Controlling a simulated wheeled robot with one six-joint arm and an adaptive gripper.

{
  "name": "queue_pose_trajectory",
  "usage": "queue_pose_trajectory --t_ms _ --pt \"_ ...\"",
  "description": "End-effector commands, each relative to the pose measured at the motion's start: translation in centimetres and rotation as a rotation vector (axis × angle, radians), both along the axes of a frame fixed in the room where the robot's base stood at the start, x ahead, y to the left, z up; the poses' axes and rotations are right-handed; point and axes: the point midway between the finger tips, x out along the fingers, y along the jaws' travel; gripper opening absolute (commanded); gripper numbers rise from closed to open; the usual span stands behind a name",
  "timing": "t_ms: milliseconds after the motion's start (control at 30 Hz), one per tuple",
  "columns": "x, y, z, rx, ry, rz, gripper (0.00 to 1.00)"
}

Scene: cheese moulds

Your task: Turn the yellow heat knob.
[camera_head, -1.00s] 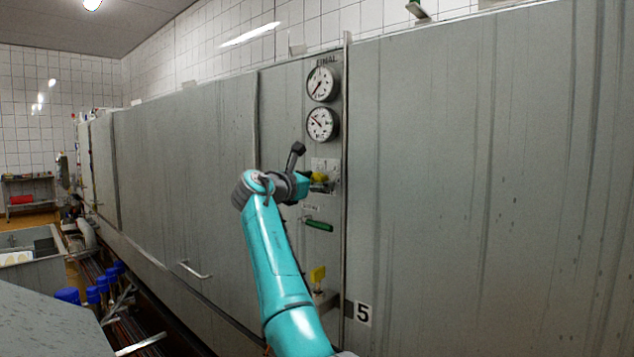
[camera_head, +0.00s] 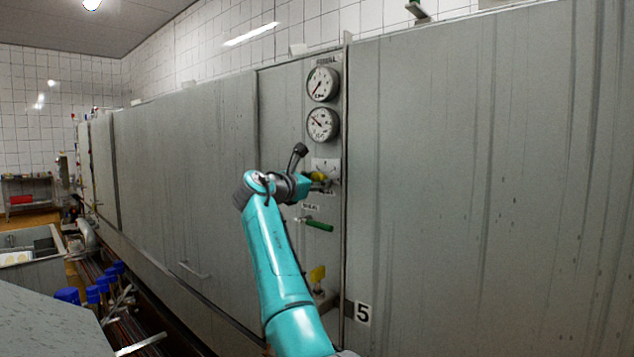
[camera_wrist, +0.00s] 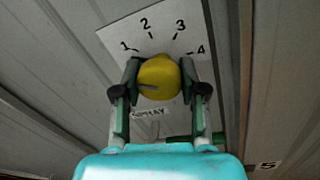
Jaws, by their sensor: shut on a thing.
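The yellow heat knob (camera_wrist: 158,80) sits on a white dial plate (camera_wrist: 150,38) numbered 1 to 4 in the wrist view. A dark mark on the knob's face lies to the lower left. My gripper (camera_wrist: 158,86) is shut on the knob, with one finger on each side of it. In the head view the knob (camera_head: 318,176) shows small at the end of my gripper (camera_head: 322,184), below two round gauges, and the gripper partly hides it.
A green-handled lever (camera_head: 319,225) and a lower yellow handle (camera_head: 318,273) are on the same panel below the knob. Two gauges (camera_head: 322,84) are above. A vertical panel edge (camera_head: 346,200) runs just right.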

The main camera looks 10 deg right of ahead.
Motion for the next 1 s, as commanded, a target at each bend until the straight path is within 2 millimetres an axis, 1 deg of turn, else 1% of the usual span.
queue_pose_trajectory --t_ms 267,1000 --pt "0.03 -0.02 -0.09 0.115 -0.157 -0.001 0.07" --pt "0.09 0.02 -0.02 0.526 -0.725 -0.001 0.07"
